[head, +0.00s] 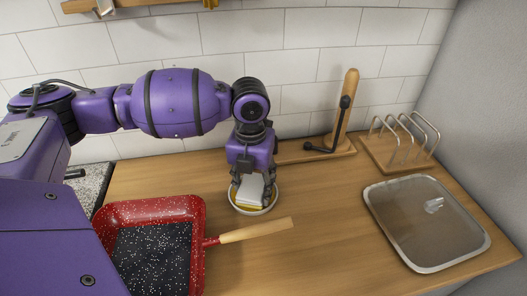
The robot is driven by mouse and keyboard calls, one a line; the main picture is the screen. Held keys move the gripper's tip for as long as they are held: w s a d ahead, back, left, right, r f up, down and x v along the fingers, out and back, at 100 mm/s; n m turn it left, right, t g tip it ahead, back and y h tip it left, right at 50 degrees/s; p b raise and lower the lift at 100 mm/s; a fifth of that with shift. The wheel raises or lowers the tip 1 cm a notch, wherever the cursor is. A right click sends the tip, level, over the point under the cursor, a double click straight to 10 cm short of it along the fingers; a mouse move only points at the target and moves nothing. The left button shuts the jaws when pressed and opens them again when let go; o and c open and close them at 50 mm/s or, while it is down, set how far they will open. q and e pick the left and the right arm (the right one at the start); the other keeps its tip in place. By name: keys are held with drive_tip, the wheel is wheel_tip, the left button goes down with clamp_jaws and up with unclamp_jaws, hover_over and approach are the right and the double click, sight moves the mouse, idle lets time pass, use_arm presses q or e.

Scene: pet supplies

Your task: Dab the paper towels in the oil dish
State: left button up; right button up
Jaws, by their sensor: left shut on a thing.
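My left gripper (250,190) points down over the oil dish and is shut on the folded white paper towels (251,191). The oil dish (265,209) is a small white bowl with yellow oil in it, standing on the wooden counter. The towels' lower end is within the dish's rim; whether it touches the oil I cannot tell. The gripper hides the back of the dish. My right gripper is not in view.
A red speckled square pan (198,215) with a wooden handle (257,230) lies in front left of the dish. A wooden stand (346,110) with a black arm, a wire rack (407,140) and a glass lid (425,222) are to the right. The counter between dish and lid is clear.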

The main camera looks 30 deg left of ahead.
use_arm(q)
drive_tip(key=shift+f, duration=0.1)
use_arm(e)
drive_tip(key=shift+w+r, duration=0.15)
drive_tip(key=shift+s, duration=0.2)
use_arm(q)
drive_tip(key=shift+s, duration=0.1)
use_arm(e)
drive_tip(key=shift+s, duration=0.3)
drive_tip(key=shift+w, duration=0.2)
use_arm(q)
drive_tip(key=shift+f, duration=0.1)
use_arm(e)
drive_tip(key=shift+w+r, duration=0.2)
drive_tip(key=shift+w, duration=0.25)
